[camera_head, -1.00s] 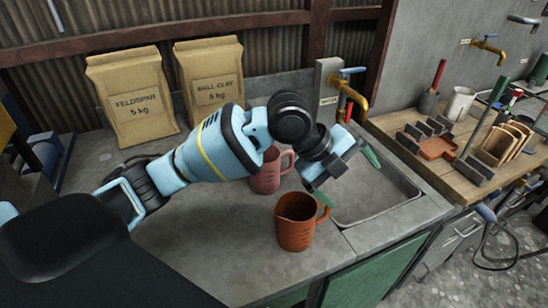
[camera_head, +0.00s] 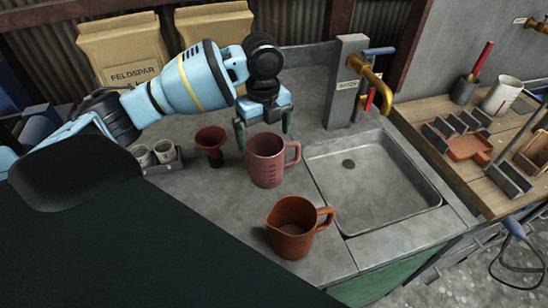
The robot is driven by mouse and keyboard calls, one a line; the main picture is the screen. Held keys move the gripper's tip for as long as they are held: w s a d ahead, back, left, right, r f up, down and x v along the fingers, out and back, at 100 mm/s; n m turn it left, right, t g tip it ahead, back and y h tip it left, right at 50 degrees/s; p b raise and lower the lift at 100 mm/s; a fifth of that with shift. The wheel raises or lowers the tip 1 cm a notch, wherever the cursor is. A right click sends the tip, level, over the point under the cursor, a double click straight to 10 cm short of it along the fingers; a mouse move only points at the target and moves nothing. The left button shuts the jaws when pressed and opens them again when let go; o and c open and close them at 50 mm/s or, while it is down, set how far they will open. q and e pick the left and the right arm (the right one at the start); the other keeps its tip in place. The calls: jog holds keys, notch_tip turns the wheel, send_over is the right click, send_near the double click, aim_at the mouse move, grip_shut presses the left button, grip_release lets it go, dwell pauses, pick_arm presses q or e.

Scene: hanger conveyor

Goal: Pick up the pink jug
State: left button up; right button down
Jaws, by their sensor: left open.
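The pink jug (camera_head: 265,163) stands upright on the grey counter, left of the sink, with its handle pointing right. My left gripper (camera_head: 264,128) is just behind and above the jug. Its two green-tipped fingers are apart and point down, one on each side of the jug's far rim as seen in the picture. I cannot tell whether they touch the jug. My right gripper is not in view.
An orange-brown jug (camera_head: 290,230) stands in front of the pink jug. A red funnel (camera_head: 210,144) and a rack with small cups (camera_head: 154,154) are to the left. The sink (camera_head: 372,190) and a brass tap (camera_head: 368,80) are to the right. Bags (camera_head: 125,50) stand behind.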

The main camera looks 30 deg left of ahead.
aim_at(265, 155)
pick_arm(q)
jog(key=shift+s+d+f, duration=0.1)
jog(key=shift+s+f, duration=0.15)
jog(key=shift+f, duration=0.65)
jog(key=shift+w+f, duration=0.15)
jog(key=shift+f, duration=2.75)
jog(key=c, duration=1)
jog(key=shift+r, duration=0.15)
